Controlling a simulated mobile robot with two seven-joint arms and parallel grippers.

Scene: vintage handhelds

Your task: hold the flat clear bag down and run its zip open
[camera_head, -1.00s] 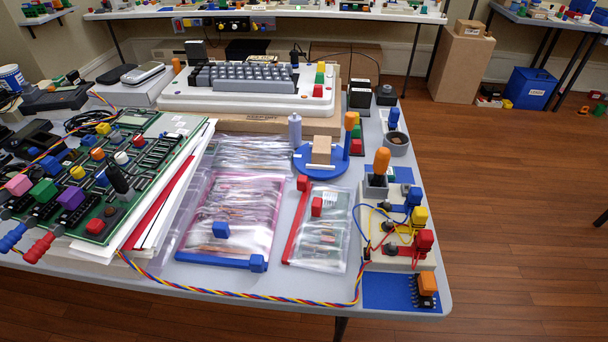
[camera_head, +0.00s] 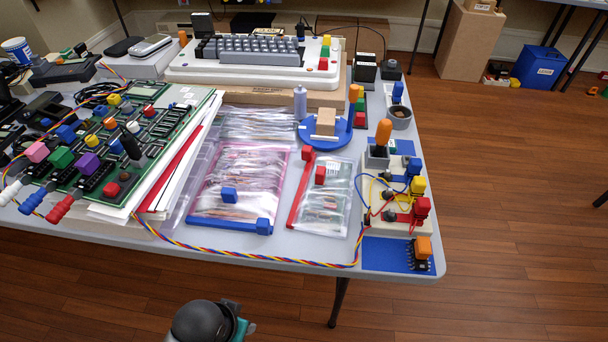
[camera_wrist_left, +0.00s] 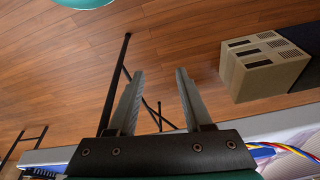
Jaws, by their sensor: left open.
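A flat clear bag with a pink edge (camera_head: 250,180) lies on the table, with a blue zip strip (camera_head: 215,222) along its front edge, a blue block on its face and another at the strip's right end. A narrower clear bag (camera_head: 335,205) lies to its right, with a red strip (camera_head: 301,190) along its left side and red blocks. Both hold small, indistinct parts. My left gripper (camera_wrist_left: 158,75) is open and empty in the left wrist view, with floor beyond its fingers. It touches neither bag. My right gripper is out of view.
A green circuit board (camera_head: 85,175) on stacked papers stands left of the bags. A switch board (camera_head: 395,200) stands right. A twisted cable (camera_head: 250,258) runs along the table's front edge. Another clear bag (camera_head: 258,124) lies behind. A box (camera_wrist_left: 265,65) shows in the wrist view.

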